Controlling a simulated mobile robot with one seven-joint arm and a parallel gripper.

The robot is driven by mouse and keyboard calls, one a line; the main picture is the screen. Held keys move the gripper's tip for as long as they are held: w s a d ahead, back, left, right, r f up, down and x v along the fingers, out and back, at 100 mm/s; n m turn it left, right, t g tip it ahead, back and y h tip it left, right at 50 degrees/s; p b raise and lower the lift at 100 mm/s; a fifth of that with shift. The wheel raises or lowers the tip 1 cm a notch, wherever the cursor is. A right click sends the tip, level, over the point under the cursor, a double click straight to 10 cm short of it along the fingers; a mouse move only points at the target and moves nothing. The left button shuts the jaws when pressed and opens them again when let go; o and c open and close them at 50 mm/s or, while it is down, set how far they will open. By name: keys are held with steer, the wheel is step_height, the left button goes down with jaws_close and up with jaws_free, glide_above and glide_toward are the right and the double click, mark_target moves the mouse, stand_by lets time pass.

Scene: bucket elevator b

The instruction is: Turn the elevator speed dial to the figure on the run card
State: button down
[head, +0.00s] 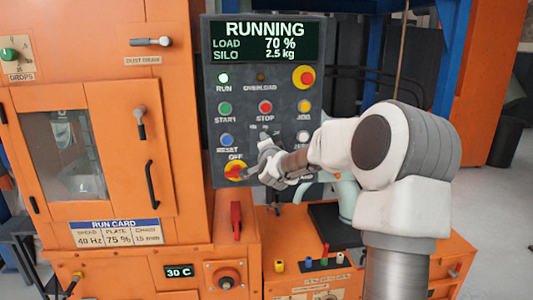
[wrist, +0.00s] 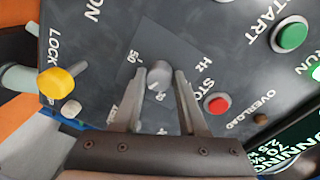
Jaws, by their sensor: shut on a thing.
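The control panel (head: 212,120) stands ahead, with its screen reading RUNNING, load 70 % and silo 2.5 kg. The run card (head: 115,232) on the orange housing gives speed 40 Hz. My gripper (head: 268,165) reaches the lower middle of the panel and hides the dial in the head view. In the wrist view my gripper (wrist: 160,76) has its fingers on either side of the grey speed dial (wrist: 157,77), shut on it. A 50 and Hz are legible around the dial. Other marks are partly hidden by the fingers, and the pointer's setting is not clear.
Near the dial are a red stop button (head: 265,107), a green start button (head: 224,108), a blue reset button (head: 227,140) and a red-yellow OFF switch (head: 235,171). A red-yellow emergency button (head: 303,77) sits higher right. A door handle (head: 151,185) is left.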

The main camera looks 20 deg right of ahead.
steer(key=shift+m+b, duration=0.7)
steer(key=shift+m, duration=0.1)
steer(key=shift+r, duration=0.1)
steer(key=shift+c, duration=2.3)
jaws_free()
steer(key=shift+s, duration=0.1)
steer(key=v, duration=1.7)
steer(key=shift+p, duration=0.35)
steer(key=shift+s, duration=0.15)
